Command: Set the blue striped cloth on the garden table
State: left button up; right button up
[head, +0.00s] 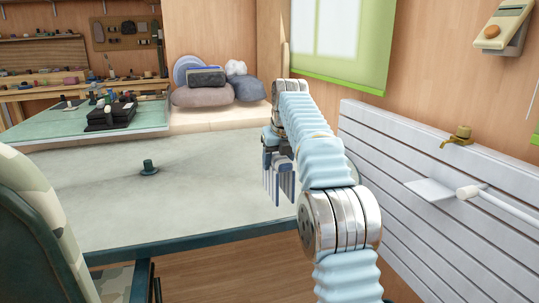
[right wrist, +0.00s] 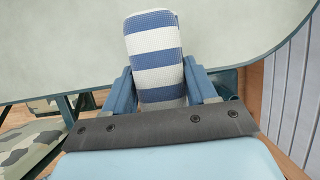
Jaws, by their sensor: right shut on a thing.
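The blue striped cloth (right wrist: 155,50), folded or rolled with blue and white bands, is between the two blue fingers of my right gripper (right wrist: 157,85) in the right wrist view. In the head view the cloth (head: 281,182) hangs down below my right gripper (head: 272,150). The gripper is shut on it. The garden table (head: 190,195) has a pale grey-green top with a dark edge. The cloth appears in front of the table's right part; its height above the top is unclear. My left gripper is in neither view.
A small dark green knob-like piece (head: 149,167) stands on the table. A camouflage-patterned chair (head: 40,225) is at the front left. Cushions (head: 202,96) lie on a bench behind. A white slatted wall panel (head: 435,215) with a brass tap (head: 460,134) stands at the right.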

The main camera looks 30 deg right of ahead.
jog(key=shift+r, duration=0.1)
notch_tip(320, 180, down, 6)
jog(key=b, duration=0.4)
jog(key=shift+b, duration=0.3)
jog(key=shift+f+b, duration=0.4)
jog(key=shift+f, duration=0.1)
dwell(0.6)
jog(key=o, duration=1.4)
jog(key=shift+c, duration=0.2)
jog(key=p, duration=0.4)
send_near(283, 159)
jog(key=x, duration=0.5)
jog(key=shift+w+f, duration=0.2)
